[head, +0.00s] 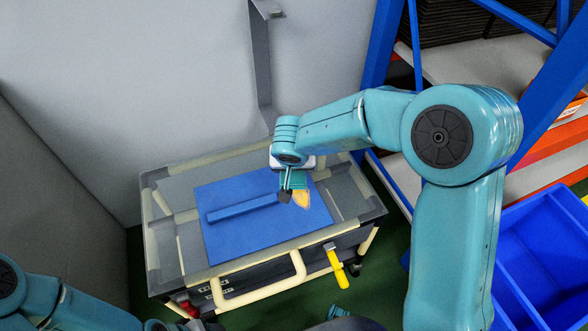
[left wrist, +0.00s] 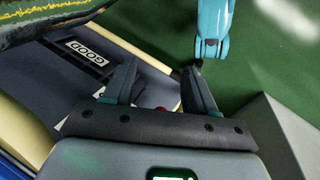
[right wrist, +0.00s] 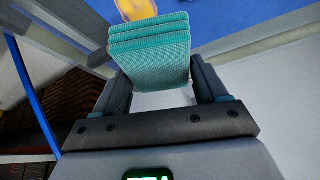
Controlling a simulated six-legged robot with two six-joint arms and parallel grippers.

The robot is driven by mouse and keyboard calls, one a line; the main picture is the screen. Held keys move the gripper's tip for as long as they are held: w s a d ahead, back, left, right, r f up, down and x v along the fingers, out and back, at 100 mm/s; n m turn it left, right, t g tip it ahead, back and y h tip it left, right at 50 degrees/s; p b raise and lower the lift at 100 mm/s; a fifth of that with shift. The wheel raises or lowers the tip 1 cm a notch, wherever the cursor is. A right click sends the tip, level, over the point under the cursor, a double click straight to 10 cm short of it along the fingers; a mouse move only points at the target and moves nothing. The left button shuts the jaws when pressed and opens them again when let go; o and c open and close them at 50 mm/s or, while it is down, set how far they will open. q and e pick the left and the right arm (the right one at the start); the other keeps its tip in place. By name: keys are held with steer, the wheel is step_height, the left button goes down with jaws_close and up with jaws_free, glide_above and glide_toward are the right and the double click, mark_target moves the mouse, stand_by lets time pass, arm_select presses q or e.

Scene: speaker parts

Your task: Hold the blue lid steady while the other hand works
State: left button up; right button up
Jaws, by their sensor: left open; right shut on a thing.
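A long blue piece (head: 242,208) lies on the blue mat (head: 230,242) on the cart; I cannot tell for sure that it is the lid. My right gripper (head: 289,189) is above the mat, near that piece's right end. In the right wrist view it is shut on a teal ridged block (right wrist: 150,50). A yellow-orange thing (head: 301,198) shows just beside this gripper, above or on the mat; it also shows in the right wrist view (right wrist: 135,9). My left gripper (left wrist: 162,75) is open and empty, away from the mat, over the cart's side and green floor.
The cart (head: 160,240) has pale rails, a yellow handle (head: 337,267) and a red part (head: 188,308) at its front. Grey walls stand behind and left. A blue rack (head: 384,45) and blue bins (head: 545,250) are at the right. The mat's front left is clear.

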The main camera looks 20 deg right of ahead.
mark_target(295, 177)
steer(key=f, duration=0.1)
steer(key=f+b, duration=0.1)
steer(key=shift+w+f+m, duration=0.3)
steer(key=shift+f, duration=0.1)
steer(key=s+d, duration=0.2)
steer(key=d, duration=0.1)
steer(key=shift+s+d+f, duration=0.3)
steer(key=shift+s+f, duration=0.1)
steer(key=shift+a+b, duration=0.3)
steer(key=shift+b, duration=0.05)
steer(key=shift+a+r+b, duration=0.25)
steer(key=shift+a, duration=0.6)
steer(key=shift+a+r+b, duration=0.2)
steer(key=shift+a+r, duration=0.05)
steer(key=shift+a, duration=0.55)
arm_select(q)
steer(key=f, duration=0.3)
steer(key=shift+w+a+f, duration=0.15)
steer(key=shift+a+f, duration=0.05)
steer(key=shift+f, duration=0.2)
step_height(295, 177, up, 5)
steer(key=p, duration=0.5)
arm_select(e)
steer(key=d+r, duration=0.2)
steer(key=d, duration=0.5)
steer(key=d+r, duration=0.3)
steer(key=d, duration=0.5)
